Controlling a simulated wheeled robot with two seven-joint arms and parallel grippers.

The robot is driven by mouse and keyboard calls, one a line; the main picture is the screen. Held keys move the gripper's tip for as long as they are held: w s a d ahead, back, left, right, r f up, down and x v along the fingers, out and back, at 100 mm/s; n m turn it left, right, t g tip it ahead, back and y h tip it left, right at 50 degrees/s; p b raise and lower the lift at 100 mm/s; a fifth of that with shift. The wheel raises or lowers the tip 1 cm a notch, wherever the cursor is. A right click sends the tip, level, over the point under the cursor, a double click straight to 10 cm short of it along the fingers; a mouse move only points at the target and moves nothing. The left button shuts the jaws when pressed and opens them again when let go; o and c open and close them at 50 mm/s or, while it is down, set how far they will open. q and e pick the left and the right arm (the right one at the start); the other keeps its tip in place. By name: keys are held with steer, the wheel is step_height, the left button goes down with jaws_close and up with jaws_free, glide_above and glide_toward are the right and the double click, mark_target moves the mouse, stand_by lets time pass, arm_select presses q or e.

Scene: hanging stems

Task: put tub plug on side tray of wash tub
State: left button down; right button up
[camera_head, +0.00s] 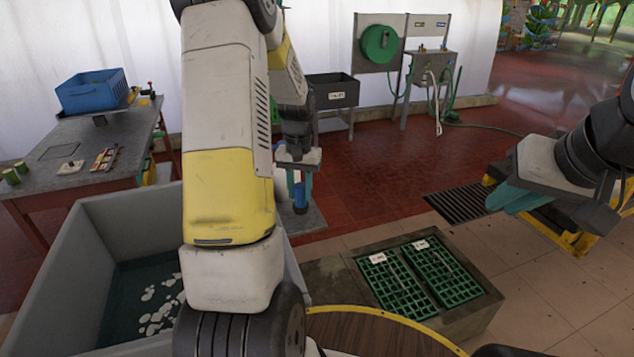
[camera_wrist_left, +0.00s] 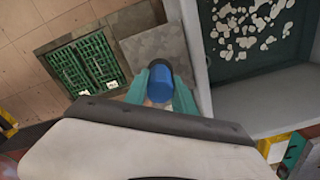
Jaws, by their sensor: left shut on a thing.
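The tub plug, a blue cylinder (camera_head: 300,197), is held between the teal fingers of my left gripper (camera_head: 299,186). In the left wrist view the blue plug (camera_wrist_left: 160,84) sits between the fingertips. It is over or near the flat grey side tray (camera_head: 312,220) beside the wash tub; the gap below it is hard to judge. The tray (camera_wrist_left: 157,48) also shows in the wrist view. The large grey wash tub (camera_head: 62,268) holds dark water with pale floating pieces. My right gripper (camera_head: 515,198) is at the far right, away from the tub; its finger gap is unclear.
Green crates (camera_head: 420,278) sit in a low stand right of the tub. A table (camera_head: 98,142) with a blue bin (camera_head: 92,91) stands behind the tub. A dark trough (camera_head: 333,92) and a hose reel (camera_head: 379,44) stand at the back. Red floor between is clear.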

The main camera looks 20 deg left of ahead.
arm_select(q)
steer(key=shift+f, duration=0.5)
steer(key=shift+f, duration=0.15)
steer(key=c, duration=1)
jaws_free()
steer(key=shift+c, duration=0.2)
step_height(320, 180, up, 12)
steer(key=shift+r, duration=0.1)
steer(key=s+d+r+t, duration=0.2)
steer(key=s+d+r, duration=0.1)
steer(key=s, duration=0.4)
steer(key=s+d+r+m+t+h, duration=0.1)
steer(key=s+d+r+t, duration=0.1)
steer(key=s+d+r, duration=0.2)
steer(key=s+d+r+t+h, duration=0.1)
steer(key=s+d+r, duration=0.3)
steer(key=s, duration=0.6)
steer(key=shift+s+d+m+t, duration=0.4)
steer(key=shift+d+t, duration=0.2)
steer(key=shift+d, duration=0.15)
